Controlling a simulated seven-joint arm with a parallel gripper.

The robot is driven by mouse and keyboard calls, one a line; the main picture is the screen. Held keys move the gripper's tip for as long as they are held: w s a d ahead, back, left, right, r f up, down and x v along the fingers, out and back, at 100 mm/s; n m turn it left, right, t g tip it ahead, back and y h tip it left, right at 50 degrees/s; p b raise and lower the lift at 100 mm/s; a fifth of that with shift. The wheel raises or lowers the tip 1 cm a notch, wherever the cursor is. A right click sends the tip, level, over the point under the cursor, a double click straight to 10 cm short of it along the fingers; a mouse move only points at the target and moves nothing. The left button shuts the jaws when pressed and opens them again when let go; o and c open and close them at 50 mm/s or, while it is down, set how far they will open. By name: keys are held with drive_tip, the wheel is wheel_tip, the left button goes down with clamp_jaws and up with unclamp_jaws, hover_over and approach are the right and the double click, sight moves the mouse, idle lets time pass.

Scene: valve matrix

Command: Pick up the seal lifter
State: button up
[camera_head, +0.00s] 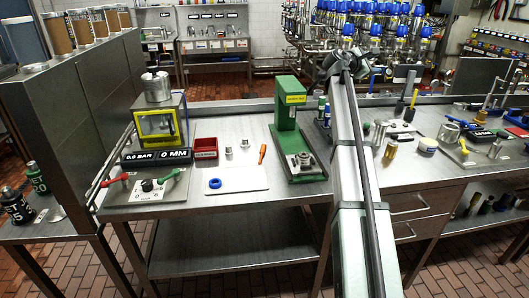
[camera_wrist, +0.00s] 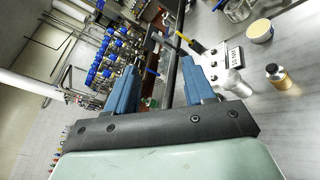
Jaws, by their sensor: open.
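A small tool with an orange handle (camera_head: 262,154), which looks like the seal lifter, lies on the steel bench at the right edge of a white mat (camera_head: 238,178). A blue ring (camera_head: 214,184) lies on the mat, with another blue ring shape around it not clearly separable. My gripper shows in the wrist view with two blue fingers (camera_wrist: 160,85) spread apart and nothing between them. In the head view my arm's end is high, right of the green press and well away from the orange tool. The wrist view does not show the orange tool.
A green press (camera_head: 290,125) stands between the orange tool and my arm. A red bin (camera_head: 205,148) and small metal parts (camera_head: 245,144) lie behind the mat. A gauge unit (camera_head: 160,125) stands left. The bench front is mostly clear.

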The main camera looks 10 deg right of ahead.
drive_tip(key=w+a+r+t+y, duration=0.1)
drive_tip(key=w+a+r, duration=0.1)
drive_tip(key=a, duration=0.4)
drive_tip(key=w+a+r+t, duration=0.1)
drive_tip(key=w+a+r, duration=0.15)
drive_tip(key=a, duration=0.35)
drive_tip(key=m+g+y, duration=1)
drive_tip(key=m+y, duration=0.3)
drive_tip(key=m, duration=0.5)
hover_over(263, 148)
drive_tip(key=f, duration=3.4)
drive_tip(key=shift+s+a, duration=0.2)
drive_tip(key=shift+s, duration=0.1)
drive_tip(key=shift+w+d+f, duration=0.1)
drive_tip(key=shift+w+f, duration=0.05)
drive_tip(key=shift+f, duration=1.25)
drive_tip(key=shift+w+f, duration=0.1)
drive_tip(key=shift+f, duration=1.25)
